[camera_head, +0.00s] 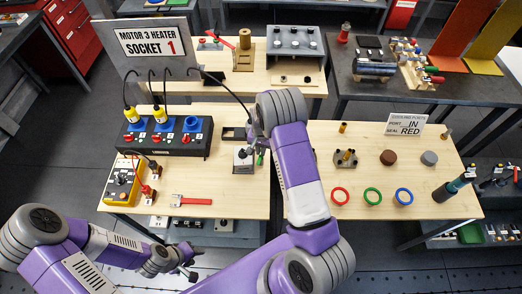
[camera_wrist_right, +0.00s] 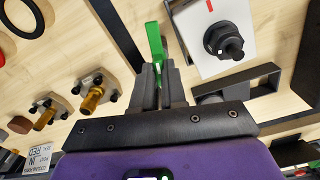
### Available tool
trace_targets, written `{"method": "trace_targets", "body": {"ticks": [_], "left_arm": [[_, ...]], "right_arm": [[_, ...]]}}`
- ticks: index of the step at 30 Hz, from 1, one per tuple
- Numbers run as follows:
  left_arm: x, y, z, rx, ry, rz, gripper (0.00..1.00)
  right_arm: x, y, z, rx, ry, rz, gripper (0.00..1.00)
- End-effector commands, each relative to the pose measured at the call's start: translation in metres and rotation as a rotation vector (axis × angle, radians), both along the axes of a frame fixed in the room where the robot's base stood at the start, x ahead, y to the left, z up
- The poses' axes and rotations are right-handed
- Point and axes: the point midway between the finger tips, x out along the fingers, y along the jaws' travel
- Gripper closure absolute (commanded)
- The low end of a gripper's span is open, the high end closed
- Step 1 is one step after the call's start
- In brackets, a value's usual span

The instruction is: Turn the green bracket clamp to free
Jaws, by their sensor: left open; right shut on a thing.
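The green bracket clamp lever (camera_wrist_right: 156,45) stands up between the fingers of my right gripper (camera_wrist_right: 159,85) in the right wrist view. The fingers are shut on it. In the head view only a small green bit (camera_head: 260,159) shows, beside my right gripper (camera_head: 254,148); the arm above hides most of that spot. A dark bracket frame (camera_wrist_right: 265,80) lies beside the fingers in the wrist view; how the lever joins it is hidden. My left gripper (camera_head: 189,270) is open and empty, low in front of the table's near left edge.
A white box with a black knob (camera_wrist_right: 222,38) is close to my right gripper; the box also shows in the head view (camera_head: 243,161). Brass fittings (camera_wrist_right: 92,98) stand on the other side. A red-handled tool (camera_head: 190,200) lies left.

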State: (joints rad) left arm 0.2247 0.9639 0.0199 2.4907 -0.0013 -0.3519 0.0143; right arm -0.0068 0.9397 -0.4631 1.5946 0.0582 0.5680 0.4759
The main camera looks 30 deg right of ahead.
Motion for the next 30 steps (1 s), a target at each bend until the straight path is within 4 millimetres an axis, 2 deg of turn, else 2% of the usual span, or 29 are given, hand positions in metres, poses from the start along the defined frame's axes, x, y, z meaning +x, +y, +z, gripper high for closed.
{"method": "trace_targets", "body": {"ticks": [1,6,17,18,22,23,30], "left_arm": [[0.0,0.0,-0.011,0.0,0.0,0.0,0.57],[0.0,0.0,-0.024,0.0,0.001,0.0,0.57],[0.0,0.0,-0.024,0.0,0.0,0.0,0.57],[0.0,0.0,-0.024,0.0,0.0,0.0,0.57],[0.0,0.0,-0.024,0.0,0.0,0.0,0.57],[0.0,0.0,-0.024,0.0,0.0,0.0,0.57],[0.0,0.0,-0.024,0.0,0.0,0.0,0.57]], "right_arm": [[0.001,-0.001,-0.004,0.001,-0.004,0.046,1.0],[0.001,-0.001,-0.003,0.001,-0.004,0.203,1.0],[0.0,0.0,0.0,0.0,-0.001,0.255,1.0],[0.0,0.0,0.0,0.0,-0.001,0.255,0.85],[0.0,0.0,0.0,0.0,-0.001,0.253,0.65],[0.0,0.0,0.0,0.0,-0.001,0.253,0.63],[0.0,0.0,0.0,0.0,-0.002,0.252,0.63]]}}
